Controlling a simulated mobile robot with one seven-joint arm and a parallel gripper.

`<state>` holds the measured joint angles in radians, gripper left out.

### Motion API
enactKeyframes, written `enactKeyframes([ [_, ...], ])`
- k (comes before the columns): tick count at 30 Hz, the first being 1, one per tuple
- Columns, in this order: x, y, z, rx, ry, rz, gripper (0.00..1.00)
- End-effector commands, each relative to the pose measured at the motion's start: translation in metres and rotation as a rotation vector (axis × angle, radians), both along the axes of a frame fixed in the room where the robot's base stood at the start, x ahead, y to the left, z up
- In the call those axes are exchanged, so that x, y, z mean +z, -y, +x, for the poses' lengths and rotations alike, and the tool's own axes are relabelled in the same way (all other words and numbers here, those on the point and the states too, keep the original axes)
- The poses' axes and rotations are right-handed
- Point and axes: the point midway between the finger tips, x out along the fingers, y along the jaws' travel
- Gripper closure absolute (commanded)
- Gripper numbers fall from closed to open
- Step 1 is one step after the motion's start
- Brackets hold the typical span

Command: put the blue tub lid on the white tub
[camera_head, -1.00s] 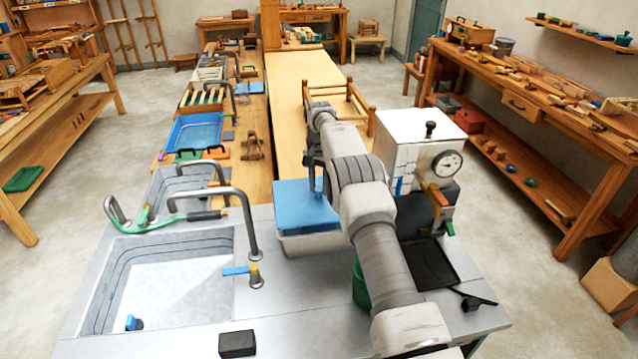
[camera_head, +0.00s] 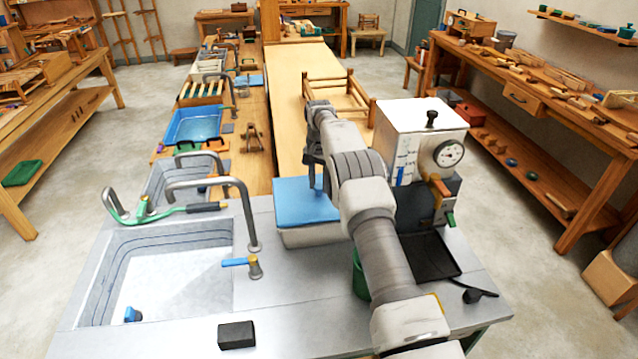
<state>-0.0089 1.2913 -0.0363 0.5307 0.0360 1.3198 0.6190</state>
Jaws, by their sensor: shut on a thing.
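The blue tub lid (camera_head: 298,204) lies flat over the top of the white tub (camera_head: 310,237), which stands on the grey counter right of the sink. The lid covers the tub's opening in this view. I cannot tell whether it is pressed fully down or rests loosely on the rim. My gripper (camera_head: 317,183) points down at the lid and is shut on its raised blue grip. My arm hides the right side of the lid and tub, and the fingertips are only partly visible.
A white box with a dial (camera_head: 420,140) stands close right of my arm, with a black tray (camera_head: 428,257) before it. A green container (camera_head: 361,276) is partly hidden by my arm. A sink tap (camera_head: 250,215) rises left of the tub. Counter in front is mostly clear.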

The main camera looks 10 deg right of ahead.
Motion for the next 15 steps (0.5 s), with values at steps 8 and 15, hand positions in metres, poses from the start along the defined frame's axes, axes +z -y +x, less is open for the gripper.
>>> enactKeyframes([
  [8,0.0004,-0.0002,0.0000,0.000,0.001,0.000,1.00],
  [15,-0.0032,-0.0002,0.0000,0.000,0.001,-0.001,1.00],
])
